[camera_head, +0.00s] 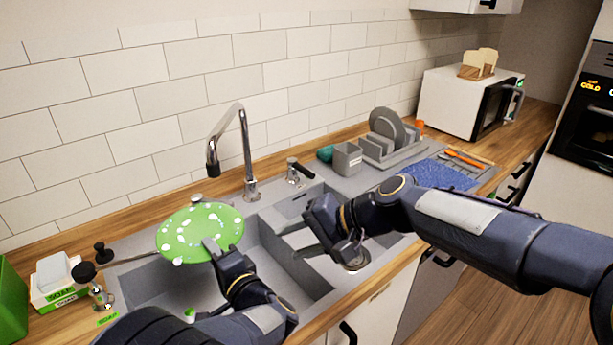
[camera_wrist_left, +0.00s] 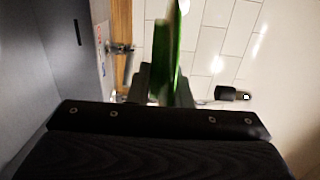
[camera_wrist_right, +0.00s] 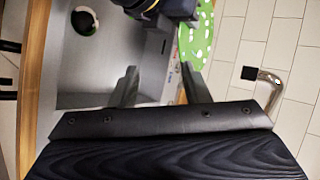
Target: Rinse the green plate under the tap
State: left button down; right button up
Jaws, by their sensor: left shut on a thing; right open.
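The green plate (camera_head: 200,232) has many white spots on its face. It is held tilted above the left sink basin, lower than the tap's spout and close to it. My left gripper (camera_head: 216,250) is shut on the plate's near edge; the plate shows edge-on between the jaws in the left wrist view (camera_wrist_left: 172,55). The tap (camera_head: 243,150) stands behind the sink with its spout turned left; no water shows. My right gripper (camera_head: 312,250) is open and empty over the sink. In the right wrist view, part of the plate (camera_wrist_right: 196,38) shows beyond the jaws.
A tap lever (camera_head: 294,170) stands right of the tap. A soap dispenser (camera_head: 100,292) and sponge holder (camera_head: 58,285) are at the left. A grey cup (camera_head: 347,160), a dish rack (camera_head: 388,150) and a blue mat (camera_head: 440,176) lie to the right.

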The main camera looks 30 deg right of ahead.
jog(key=w+d+f+m+t+y, duration=0.1)
jog(key=w+d+m+t+y, duration=0.3)
jog(key=w, duration=0.9)
jog(key=m+t+h, duration=0.6)
jog(key=m+h, duration=0.2)
jog(key=m, duration=1)
send_near(313, 177)
jog(key=w, duration=0.1)
jog(key=x, duration=1.1)
jog(key=shift+w+a, duration=0.15)
jog(key=shift+w, duration=0.1)
grip_shut()
